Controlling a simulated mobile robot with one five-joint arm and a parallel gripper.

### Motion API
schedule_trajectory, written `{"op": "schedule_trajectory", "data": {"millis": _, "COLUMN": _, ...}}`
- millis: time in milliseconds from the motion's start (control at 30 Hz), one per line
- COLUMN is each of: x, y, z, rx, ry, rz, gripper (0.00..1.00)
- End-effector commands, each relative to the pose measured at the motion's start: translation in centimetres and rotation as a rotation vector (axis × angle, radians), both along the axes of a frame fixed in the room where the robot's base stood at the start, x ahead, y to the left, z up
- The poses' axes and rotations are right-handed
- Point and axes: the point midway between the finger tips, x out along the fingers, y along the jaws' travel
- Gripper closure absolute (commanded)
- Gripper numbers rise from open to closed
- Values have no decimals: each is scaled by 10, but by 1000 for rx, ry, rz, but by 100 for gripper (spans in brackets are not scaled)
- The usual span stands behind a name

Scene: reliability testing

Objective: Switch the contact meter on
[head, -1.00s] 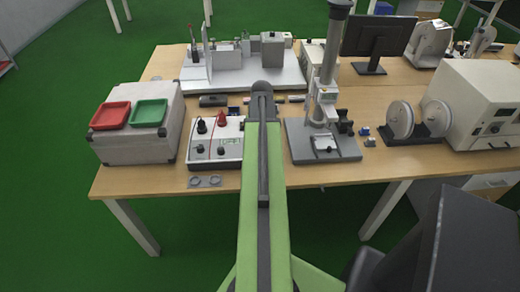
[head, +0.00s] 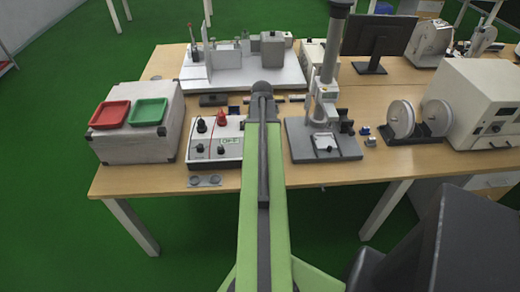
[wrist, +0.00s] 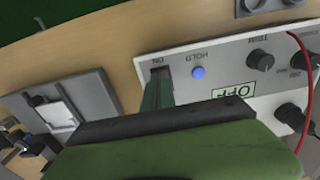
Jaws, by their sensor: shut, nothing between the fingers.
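The contact meter (head: 228,150) is a white box with black knobs and a red plug, near the front of the bench, left of my arm. In the wrist view its panel (wrist: 215,55) is seen upside down. It shows a blue HOLD button (wrist: 198,72), a TRIM knob (wrist: 260,60) and a green-edged label (wrist: 233,90) that seems to read OFF. A small rocker switch (wrist: 161,71) sits beside the ON marking. My gripper (wrist: 158,82) is shut and empty, its tip at the switch and partly covering it. Whether it touches is unclear. In the head view my arm hides it.
A grey stand with a column (head: 328,75) is right of my arm. A pale case (head: 140,135) with red and green trays is left of the meter. Two grey rings (wrist: 285,5) lie in front of the meter. A red cable (wrist: 298,50) runs over its panel.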

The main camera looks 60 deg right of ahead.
Motion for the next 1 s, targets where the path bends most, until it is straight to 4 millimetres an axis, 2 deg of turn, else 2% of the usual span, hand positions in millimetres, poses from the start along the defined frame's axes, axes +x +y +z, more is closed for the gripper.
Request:
{"op": "schedule_trajectory", "data": {"millis": 800, "x": 0, "y": 0, "z": -13, "rx": 0, "ry": 0, "rz": 0, "gripper": 100}}
{"op": "schedule_trajectory", "data": {"millis": 1000, "x": 0, "y": 0, "z": -3, "rx": 0, "ry": 0, "rz": 0, "gripper": 100}}
